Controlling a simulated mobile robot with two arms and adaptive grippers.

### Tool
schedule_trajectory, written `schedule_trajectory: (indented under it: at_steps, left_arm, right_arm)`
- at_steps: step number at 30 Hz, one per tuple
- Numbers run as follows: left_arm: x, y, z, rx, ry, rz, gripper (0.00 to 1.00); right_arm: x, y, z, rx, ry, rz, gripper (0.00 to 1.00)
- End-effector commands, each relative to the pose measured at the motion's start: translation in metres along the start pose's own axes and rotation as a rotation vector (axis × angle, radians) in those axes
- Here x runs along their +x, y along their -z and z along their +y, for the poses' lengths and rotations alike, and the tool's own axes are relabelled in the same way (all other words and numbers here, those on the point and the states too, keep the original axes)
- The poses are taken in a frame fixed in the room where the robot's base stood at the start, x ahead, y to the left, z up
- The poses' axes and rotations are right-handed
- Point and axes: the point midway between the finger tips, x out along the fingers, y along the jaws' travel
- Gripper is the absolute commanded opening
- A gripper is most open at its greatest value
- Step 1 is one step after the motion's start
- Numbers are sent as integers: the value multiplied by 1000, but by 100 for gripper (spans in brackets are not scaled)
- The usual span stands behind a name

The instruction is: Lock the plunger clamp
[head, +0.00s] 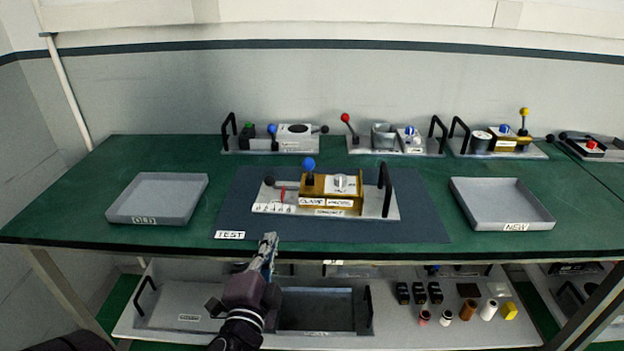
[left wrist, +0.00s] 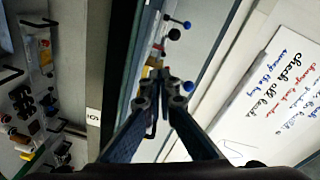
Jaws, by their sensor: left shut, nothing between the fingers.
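The test fixture (head: 384,208) sits on the dark mat (head: 420,228) in the middle of the green table. It carries a gold block (head: 347,202) with a label reading CLAMP. A lever with a blue ball (head: 309,164) stands up at the block's left end. A dark knob (head: 268,181) on a horizontal rod points left, above a red pointer and a small scale. My left gripper (head: 269,238) is shut and empty, in front of the fixture near the table's front edge, apart from it. Its closed fingertips also show in the left wrist view (left wrist: 165,82). My right gripper is out of view.
A grey OLD tray (head: 156,215) stands left and a grey NEW tray (head: 500,223) right, both empty. Several other fixtures line the table's back edge. A lower shelf (head: 395,338) holds bins and small parts. The fixture has a black upright handle (head: 386,188) at right.

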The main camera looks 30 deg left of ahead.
Motion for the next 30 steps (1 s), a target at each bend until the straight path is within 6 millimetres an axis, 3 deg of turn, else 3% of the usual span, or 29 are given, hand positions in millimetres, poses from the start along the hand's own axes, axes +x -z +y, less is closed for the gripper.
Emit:
schedule_trajectory:
  at_steps: [3, 9, 25, 30]
  left_arm:
    - [2, 15, -21, 133, 88, 72, 0]
    - [1, 39, -40, 319, 186, 172, 0]
    - [1, 47, -43, 380, 212, 203, 0]
    - [14, 52, -48, 380, 213, 204, 0]
  right_arm:
    - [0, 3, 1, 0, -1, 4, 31]
    - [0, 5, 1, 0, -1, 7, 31]
    - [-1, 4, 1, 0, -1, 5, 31]
    - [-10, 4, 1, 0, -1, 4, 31]
